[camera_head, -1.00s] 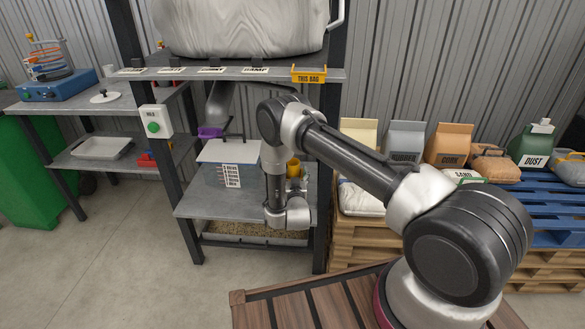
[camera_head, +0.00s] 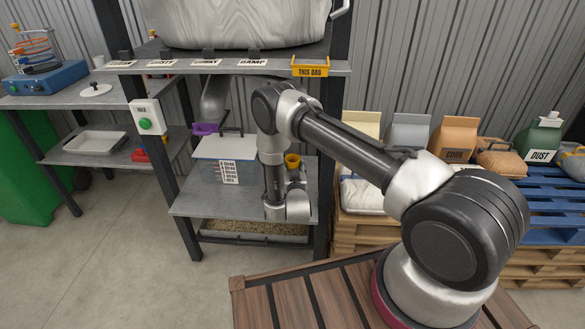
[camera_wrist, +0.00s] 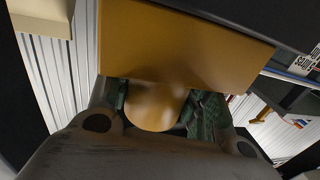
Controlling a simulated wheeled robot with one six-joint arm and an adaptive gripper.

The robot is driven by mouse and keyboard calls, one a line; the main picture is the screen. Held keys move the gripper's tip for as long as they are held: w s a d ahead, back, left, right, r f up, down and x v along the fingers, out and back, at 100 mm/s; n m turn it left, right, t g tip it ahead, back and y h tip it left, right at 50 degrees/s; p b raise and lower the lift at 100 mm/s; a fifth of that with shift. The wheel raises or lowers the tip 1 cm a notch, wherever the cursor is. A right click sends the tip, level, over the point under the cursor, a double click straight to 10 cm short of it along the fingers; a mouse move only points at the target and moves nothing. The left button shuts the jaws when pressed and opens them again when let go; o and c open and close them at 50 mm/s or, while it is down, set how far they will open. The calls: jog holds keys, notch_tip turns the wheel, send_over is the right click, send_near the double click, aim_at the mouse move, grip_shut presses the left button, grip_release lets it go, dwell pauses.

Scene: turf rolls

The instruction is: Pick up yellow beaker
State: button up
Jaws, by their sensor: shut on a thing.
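The yellow beaker (camera_head: 292,161) shows in the head view just right of my forearm, above the middle shelf of the metal stand. Only its upper part is visible there. In the wrist view the beaker (camera_wrist: 185,45) fills the upper middle, with a rounded part between my fingers. My gripper (camera_wrist: 158,100) is shut on it, with dark green finger parts on both sides. In the head view my wrist hides most of the grip. I cannot tell whether the beaker's base touches the shelf.
The middle shelf (camera_head: 200,203) also carries a white-topped box with a printed scale (camera_head: 228,160). A purple scoop-like part (camera_head: 205,129) hangs under the chute. A dark upright (camera_head: 325,205) stands close right of the beaker. Sacks on pallets (camera_head: 455,140) stand farther right.

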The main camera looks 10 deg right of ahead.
jog(key=shift+c, duration=0.2)
notch_tip(320, 180, up, 10)
jog(key=shift+r, duration=0.1)
dwell(0.5)
